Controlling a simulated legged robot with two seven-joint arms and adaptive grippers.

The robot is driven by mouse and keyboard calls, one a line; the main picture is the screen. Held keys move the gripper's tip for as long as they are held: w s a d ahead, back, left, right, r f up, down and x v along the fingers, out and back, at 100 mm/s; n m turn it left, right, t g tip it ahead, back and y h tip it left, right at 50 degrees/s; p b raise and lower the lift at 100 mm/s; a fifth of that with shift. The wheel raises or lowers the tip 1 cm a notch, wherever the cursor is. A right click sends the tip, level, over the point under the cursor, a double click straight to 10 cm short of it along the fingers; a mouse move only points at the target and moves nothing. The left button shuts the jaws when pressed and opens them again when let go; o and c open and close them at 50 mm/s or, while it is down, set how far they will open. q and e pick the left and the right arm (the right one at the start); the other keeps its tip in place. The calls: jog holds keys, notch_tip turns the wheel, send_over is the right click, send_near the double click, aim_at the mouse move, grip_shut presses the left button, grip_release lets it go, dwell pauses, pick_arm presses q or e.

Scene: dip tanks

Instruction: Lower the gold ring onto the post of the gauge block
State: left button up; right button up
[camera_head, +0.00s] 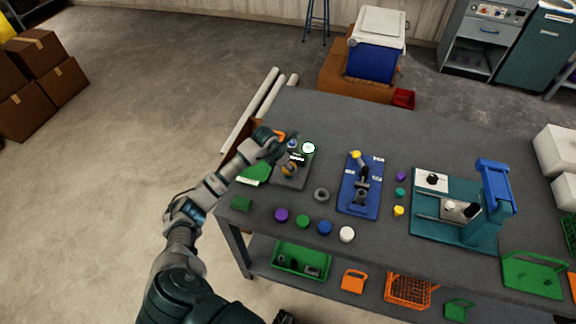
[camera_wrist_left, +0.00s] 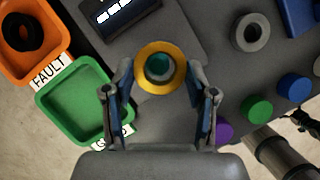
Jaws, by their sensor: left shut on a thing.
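The gold ring (camera_wrist_left: 143,82) is between the two fingertips of my left gripper (camera_wrist_left: 160,74), which is shut on it. Through the ring's hole I see the round teal top of a post (camera_wrist_left: 159,66), roughly centred. Whether the ring is above the post or around it, I cannot tell. The ring also shows in the head view (camera_head: 288,171), small, near my left gripper (camera_head: 281,160), at the table's left end. The post stands on a grey base (camera_wrist_left: 188,22), beside a dark display (camera_wrist_left: 120,18). A dark part, perhaps my right gripper, shows at the lower right edge of the wrist view.
An orange FAULT bin (camera_wrist_left: 62,58) and a green bin (camera_wrist_left: 48,128) lie left of the ring. A grey ring (camera_head: 321,195) and several coloured discs, one purple (camera_head: 281,215), lie nearby. A blue fixture (camera_head: 358,205) and a teal press (camera_head: 480,228) stand further right.

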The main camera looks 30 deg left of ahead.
pick_arm(q)
jog(key=shift+a+f, duration=0.1)
jog(key=shift+a, duration=0.15)
jog(key=shift+a+f, duration=0.15)
jog(key=shift+f, duration=0.1)
jog(key=shift+d+f+b, duration=0.15)
jog(key=shift+d+b, duration=0.05)
jog(key=shift+b, duration=0.15)
jog(key=shift+d+f, duration=0.1)
jog(key=shift+f, duration=0.1)
jog(key=shift+f+b, duration=0.2)
jog(key=shift+b, duration=0.1)
pick_arm(e)
jog(key=shift+s+a+f, duration=0.1)
jog(key=shift+a+f, duration=0.3)
jog(key=shift+f, duration=0.2)
pick_arm(q)
jog(key=shift+f, duration=0.15)
jog(key=o, duration=1.6)
jog(key=shift+c, duration=0.2)
